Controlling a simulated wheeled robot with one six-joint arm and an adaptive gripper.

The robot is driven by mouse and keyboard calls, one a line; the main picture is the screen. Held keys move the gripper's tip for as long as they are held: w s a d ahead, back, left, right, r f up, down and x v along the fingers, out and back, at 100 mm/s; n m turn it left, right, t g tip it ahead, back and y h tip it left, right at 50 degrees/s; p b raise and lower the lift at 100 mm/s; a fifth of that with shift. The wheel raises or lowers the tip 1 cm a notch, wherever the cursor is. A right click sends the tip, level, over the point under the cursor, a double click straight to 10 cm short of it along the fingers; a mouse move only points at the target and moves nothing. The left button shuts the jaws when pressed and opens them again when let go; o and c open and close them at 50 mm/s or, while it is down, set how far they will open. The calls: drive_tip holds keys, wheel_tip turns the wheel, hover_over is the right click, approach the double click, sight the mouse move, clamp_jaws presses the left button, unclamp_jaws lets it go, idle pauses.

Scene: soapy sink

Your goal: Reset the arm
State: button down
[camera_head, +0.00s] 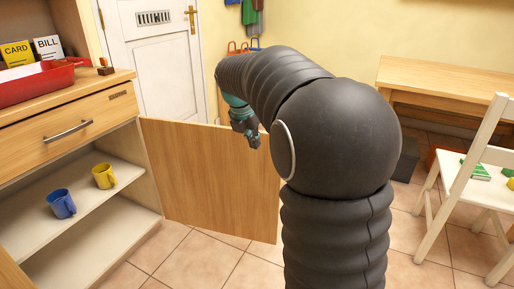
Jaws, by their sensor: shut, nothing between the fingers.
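My arm rises at the right of centre and bends back to the left. My gripper (252,138) hangs at its end, in front of the upper right part of an open wooden cabinet door (205,180). It is small and partly hidden by my arm. It looks shut and empty, pointing down. It appears apart from the door, though the exact gap cannot be told.
The open cabinet at left holds a blue mug (61,204) and a yellow mug (104,176) on a shelf. A red tray (35,86) and cards sit above. A white chair (470,190) and wooden table (450,80) stand at right. Tiled floor (190,262) is clear in front.

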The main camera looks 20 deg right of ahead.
drive_tip(key=shift+v, duration=2.35)
drive_tip(key=shift+s+d, duration=0.1)
drive_tip(key=s+a+f+m+y, duration=0.2)
drive_tip(key=s+a+f+m, duration=0.35)
drive_tip(key=m, duration=1.05)
drive_tip(key=s+a+f+m+t, duration=0.1)
drive_tip(key=s+m, duration=0.3)
drive_tip(key=s, duration=0.7)
drive_tip(key=s+a+f+m+t+y, duration=0.1)
drive_tip(key=s+m, duration=0.4)
drive_tip(key=s, duration=0.7)
drive_tip(key=shift+a+f+t+y, duration=0.3)
drive_tip(key=shift+a+f+t, duration=0.3)
drive_tip(key=shift+a, duration=0.8)
drive_tip(key=shift+s, duration=0.15)
